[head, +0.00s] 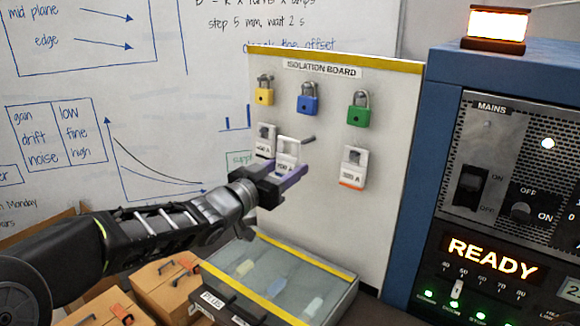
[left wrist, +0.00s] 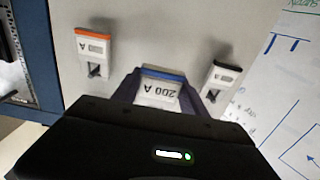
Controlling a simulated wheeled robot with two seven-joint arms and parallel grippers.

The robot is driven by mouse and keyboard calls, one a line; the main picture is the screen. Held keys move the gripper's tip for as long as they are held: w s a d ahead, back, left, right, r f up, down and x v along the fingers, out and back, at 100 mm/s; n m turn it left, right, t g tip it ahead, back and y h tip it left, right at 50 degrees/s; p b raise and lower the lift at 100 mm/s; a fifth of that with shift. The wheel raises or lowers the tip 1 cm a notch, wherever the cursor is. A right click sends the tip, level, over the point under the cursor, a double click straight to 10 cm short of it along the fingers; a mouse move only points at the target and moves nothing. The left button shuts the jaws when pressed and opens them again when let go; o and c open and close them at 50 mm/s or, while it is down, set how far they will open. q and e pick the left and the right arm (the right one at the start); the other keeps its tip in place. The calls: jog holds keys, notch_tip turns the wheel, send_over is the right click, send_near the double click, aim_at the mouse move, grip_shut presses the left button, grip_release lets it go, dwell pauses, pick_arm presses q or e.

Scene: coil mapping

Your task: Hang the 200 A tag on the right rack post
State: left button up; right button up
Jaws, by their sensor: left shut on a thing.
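My left gripper (head: 283,178) is shut on the white 200 A tag (head: 287,155), in front of the isolation board (head: 330,212). The left wrist view shows the 200 A tag (left wrist: 158,90) upside down between the fingers (left wrist: 158,86), with a blue edge. A dark post (head: 308,138) sticks out of the board just right of the tag's top in the head view; it looks bare. I cannot tell whether this is the right rack post. My right gripper is not in view.
An orange-edged tag (head: 354,166) hangs to the right, a black-edged tag (left wrist: 223,76) on the other side. Yellow (head: 264,96), blue (head: 307,105) and green (head: 358,115) padlocks hang above. A clear-topped case (head: 340,295) lies below; a blue cabinet (head: 422,190) stands right.

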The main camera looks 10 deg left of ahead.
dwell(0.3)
pick_arm(q)
jog(key=d+f+y, duration=0.1)
jog(key=d+f, duration=0.2)
jog(key=f, duration=1.1)
jog(key=s+a+f+n+y, duration=0.1)
jog(key=s+f+y, duration=0.1)
jog(key=f, duration=0.1)
jog(key=s+a+f+n+t+y, duration=0.1)
jog(key=f+n+y, duration=0.1)
jog(key=f, duration=0.2)
jog(key=s+a+f+n+y, duration=0.1)
jog(key=s+a+f, duration=0.1)
jog(key=f, duration=0.2)
jog(key=shift+s+f+y, duration=0.2)
jog(key=shift+s+y, duration=0.1)
jog(key=shift+y, duration=0.1)
jog(key=shift+a, duration=0.1)
